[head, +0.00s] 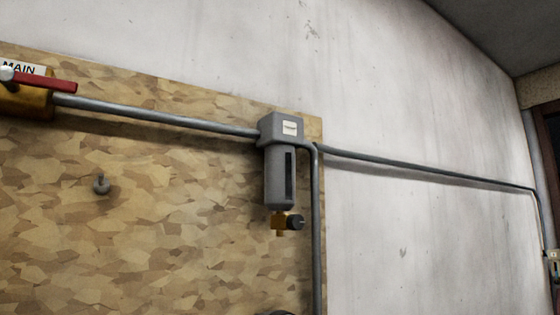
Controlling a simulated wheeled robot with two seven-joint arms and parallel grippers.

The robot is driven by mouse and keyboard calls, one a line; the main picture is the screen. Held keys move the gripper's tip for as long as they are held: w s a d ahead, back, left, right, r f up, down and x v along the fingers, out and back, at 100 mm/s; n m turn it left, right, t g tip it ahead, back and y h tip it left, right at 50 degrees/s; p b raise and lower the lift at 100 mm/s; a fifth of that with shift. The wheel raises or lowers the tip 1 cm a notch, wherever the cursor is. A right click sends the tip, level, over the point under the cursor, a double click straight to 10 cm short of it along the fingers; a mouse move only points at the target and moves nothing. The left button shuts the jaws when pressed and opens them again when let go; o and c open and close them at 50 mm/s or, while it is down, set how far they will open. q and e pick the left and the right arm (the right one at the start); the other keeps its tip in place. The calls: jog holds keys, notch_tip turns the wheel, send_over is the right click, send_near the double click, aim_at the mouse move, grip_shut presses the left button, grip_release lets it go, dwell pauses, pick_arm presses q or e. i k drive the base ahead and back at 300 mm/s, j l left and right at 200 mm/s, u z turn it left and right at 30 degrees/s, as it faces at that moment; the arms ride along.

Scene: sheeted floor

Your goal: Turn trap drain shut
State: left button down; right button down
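The trap (279,175) is a grey cylindrical body with a dark vertical slot, hanging under a grey block with a small white label (289,128). It is mounted near the right edge of the board. The trap drain (279,222) is a small brass fitting at its bottom, with a dark round knob (295,223) facing right. Whether the drain is open or shut cannot be told from here. Neither of my grippers is in the head view.
A grey pipe (155,113) runs left to a yellow main valve (25,101) with a red lever (45,82). Other pipes run down from the trap (316,230) and right along the wall (420,167). A small peg (101,185) sticks out of the chipboard panel (180,240).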

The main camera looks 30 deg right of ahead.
aim_at(294, 222)
jog(key=z, duration=0.4)
jog(key=i+j+z, duration=0.15)
jog(key=j+z, duration=0.25)
jog(key=i+j+z, duration=0.15)
jog(key=z, duration=0.3)
jog(key=j+z, duration=0.4)
jog(key=j, duration=0.3)
